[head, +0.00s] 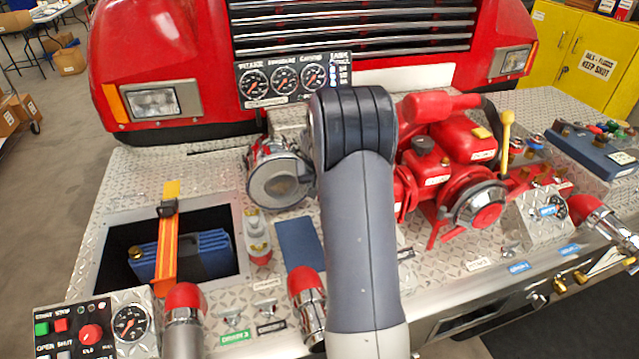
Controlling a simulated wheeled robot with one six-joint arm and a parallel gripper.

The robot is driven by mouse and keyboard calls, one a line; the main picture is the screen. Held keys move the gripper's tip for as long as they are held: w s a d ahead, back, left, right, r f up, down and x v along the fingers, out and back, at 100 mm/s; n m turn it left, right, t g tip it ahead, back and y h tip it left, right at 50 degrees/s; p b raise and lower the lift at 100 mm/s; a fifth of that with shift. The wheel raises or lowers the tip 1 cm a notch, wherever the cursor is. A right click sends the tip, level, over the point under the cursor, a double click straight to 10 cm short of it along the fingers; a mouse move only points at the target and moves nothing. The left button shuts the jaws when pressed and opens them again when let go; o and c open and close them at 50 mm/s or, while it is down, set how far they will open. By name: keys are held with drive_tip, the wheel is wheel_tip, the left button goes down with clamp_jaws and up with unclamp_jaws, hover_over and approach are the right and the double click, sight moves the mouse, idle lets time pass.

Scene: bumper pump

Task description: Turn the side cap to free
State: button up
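A round silver cap (279,183) faces forward on the pump body, left of centre on the bumper deck. A second round cap, silver with a red centre (486,207), sits on the red engine-driven pump (435,165) to the right. I cannot tell from this view which one is the side cap. My grey arm rises through the middle of the head view and covers the space between the two. My gripper does not show; it is hidden behind the arm or out of frame.
A gauge panel (293,80) stands behind the pump. An open well (112,272) with blue folded hose and an orange strap (166,250) lies left. Red-capped outlets (185,298) line the front edge, beside a control panel (95,328). Yellow cabinets (575,50) stand back right.

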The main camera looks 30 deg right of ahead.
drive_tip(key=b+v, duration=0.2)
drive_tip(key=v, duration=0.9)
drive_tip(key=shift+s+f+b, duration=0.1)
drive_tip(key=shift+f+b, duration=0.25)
drive_tip(key=shift+b, duration=0.2)
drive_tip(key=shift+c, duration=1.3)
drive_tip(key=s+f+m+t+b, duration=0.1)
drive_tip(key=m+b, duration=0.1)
drive_tip(key=b, duration=0.1)
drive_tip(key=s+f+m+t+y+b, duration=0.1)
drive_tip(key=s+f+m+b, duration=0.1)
drive_tip(key=b, duration=0.2)
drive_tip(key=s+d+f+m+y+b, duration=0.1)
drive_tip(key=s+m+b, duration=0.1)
drive_tip(key=b, duration=0.1)
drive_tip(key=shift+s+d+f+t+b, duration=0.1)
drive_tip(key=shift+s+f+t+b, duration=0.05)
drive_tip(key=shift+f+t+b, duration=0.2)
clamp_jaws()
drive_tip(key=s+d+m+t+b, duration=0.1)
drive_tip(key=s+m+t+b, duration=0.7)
drive_tip(key=b, duration=0.5)
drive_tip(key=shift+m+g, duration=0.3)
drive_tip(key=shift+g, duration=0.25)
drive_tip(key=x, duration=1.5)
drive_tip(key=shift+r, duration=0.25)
